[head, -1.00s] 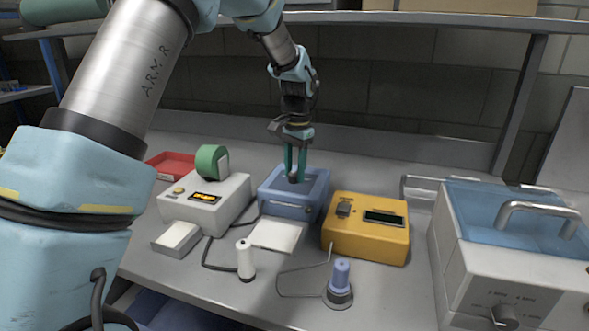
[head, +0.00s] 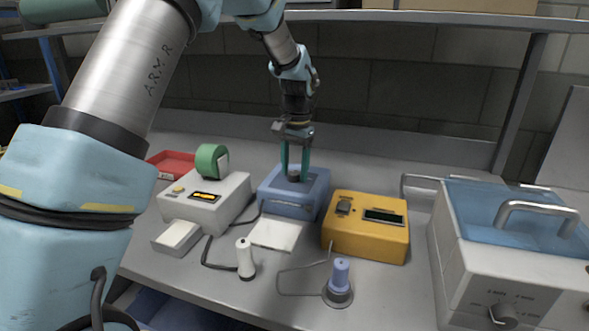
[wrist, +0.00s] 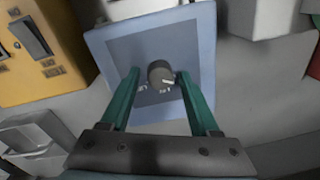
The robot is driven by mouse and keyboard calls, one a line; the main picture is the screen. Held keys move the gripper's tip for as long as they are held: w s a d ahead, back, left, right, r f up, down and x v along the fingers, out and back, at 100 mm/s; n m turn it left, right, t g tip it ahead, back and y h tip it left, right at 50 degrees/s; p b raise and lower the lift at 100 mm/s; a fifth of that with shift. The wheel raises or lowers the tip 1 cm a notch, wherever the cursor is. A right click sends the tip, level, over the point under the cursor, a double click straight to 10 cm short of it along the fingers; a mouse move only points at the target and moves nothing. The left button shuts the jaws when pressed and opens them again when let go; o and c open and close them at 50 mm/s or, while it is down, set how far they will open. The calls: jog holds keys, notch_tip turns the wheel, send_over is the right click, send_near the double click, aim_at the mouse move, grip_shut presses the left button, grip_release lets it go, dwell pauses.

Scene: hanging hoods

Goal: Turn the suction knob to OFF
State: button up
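The suction knob (wrist: 161,75) is a dark round knob with a white mark, on the sloped top of a blue box (wrist: 117,39). In the wrist view the mark points towards the lower right, and small labels near it are too blurred to read. In the head view the knob (head: 293,177) shows as a dark shape on the blue box (head: 290,209). My gripper (head: 295,172) points down over it. Its green fingers are open, one on each side of the knob. A gap shows at the left finger; whether the right one touches is unclear.
A yellow box (head: 350,240) with a switch and display stands to the right. A white unit (head: 228,203) with a green roll stands to the left. A large tank with a blue lid (head: 487,201) is at the far right. Corded tools stand in front.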

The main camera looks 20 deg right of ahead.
aim_at(296, 173)
jog(key=shift+o, duration=0.4)
jog(key=shift+r, duration=0.35)
notch_tip(296, 173, up, 10)
jog(key=b, duration=0.2)
jog(key=shift+s+d, duration=0.15)
jog(key=shift+s, duration=0.1)
